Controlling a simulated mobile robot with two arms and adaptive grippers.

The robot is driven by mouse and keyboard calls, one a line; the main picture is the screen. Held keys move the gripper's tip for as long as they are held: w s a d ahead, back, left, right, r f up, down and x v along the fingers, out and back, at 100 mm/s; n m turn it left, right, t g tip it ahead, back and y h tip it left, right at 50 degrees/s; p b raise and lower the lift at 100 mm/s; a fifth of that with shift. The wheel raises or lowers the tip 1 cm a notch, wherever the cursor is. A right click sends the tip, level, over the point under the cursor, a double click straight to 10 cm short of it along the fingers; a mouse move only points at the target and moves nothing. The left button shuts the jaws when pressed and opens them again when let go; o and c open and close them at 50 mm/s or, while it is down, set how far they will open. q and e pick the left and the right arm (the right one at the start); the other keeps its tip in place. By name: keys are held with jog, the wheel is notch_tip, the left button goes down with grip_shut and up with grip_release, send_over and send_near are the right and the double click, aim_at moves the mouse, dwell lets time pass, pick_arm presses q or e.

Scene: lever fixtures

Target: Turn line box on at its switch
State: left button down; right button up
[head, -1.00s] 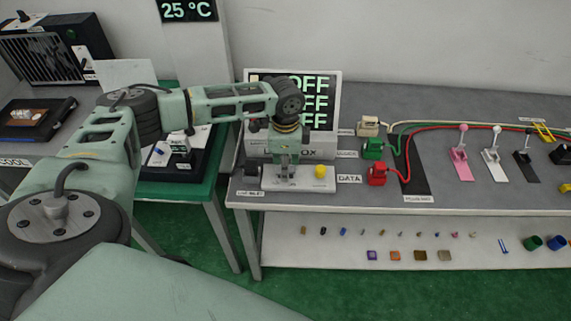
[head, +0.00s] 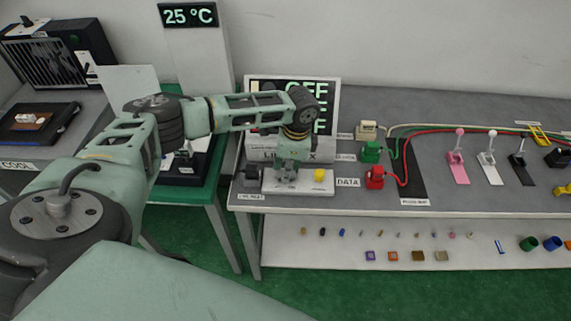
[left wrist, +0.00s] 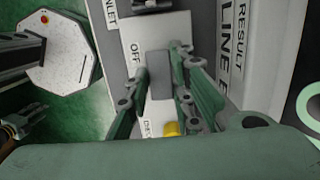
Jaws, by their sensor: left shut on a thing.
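The line box (head: 325,150) is a white box with a display panel (head: 322,90) behind it that reads OFF on several lines, partly hidden by my arm. In front of it lies a white switch plate (head: 303,187) with a yellow knob (head: 319,175) on its right. My left gripper (head: 287,175) is down over the plate. In the left wrist view its fingers (left wrist: 163,88) are shut on the grey switch lever (left wrist: 160,72), beside the OFF label (left wrist: 133,60). The lever is mostly hidden in the head view. My right gripper (left wrist: 28,124) appears partly at the left wrist view's left edge; its jaws are unclear.
A black block (head: 250,175) stands left of the plate. Cream (head: 367,130), green (head: 371,151) and red (head: 375,177) plugs with cables stand to the right. Pink (head: 457,165), white (head: 488,165) and black levers (head: 519,163) stand farther right. A lower shelf (head: 330,255) holds small parts.

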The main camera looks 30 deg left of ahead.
pick_arm(q)
jog(key=shift+w+d+g+y+p, duration=0.15)
jog(key=shift+d+g+y+p, duration=0.25)
jog(key=shift+y, duration=0.3)
jog(key=shift+w+f+g+y, duration=0.1)
jog(key=shift+g+y, duration=0.3)
jog(key=shift+y, duration=0.1)
jog(key=shift+a, duration=0.1)
pick_arm(e)
jog(key=shift+a+r, duration=0.15)
jog(key=shift+r, duration=0.8)
jog(key=shift+a, duration=0.1)
pick_arm(q)
jog(key=c, duration=1.5)
grip_release()
jog(key=v, duration=1.2)
jog(key=shift+w+d+f, duration=0.1)
jog(key=shift+d, duration=0.15)
jog(key=shift+f, duration=0.1)
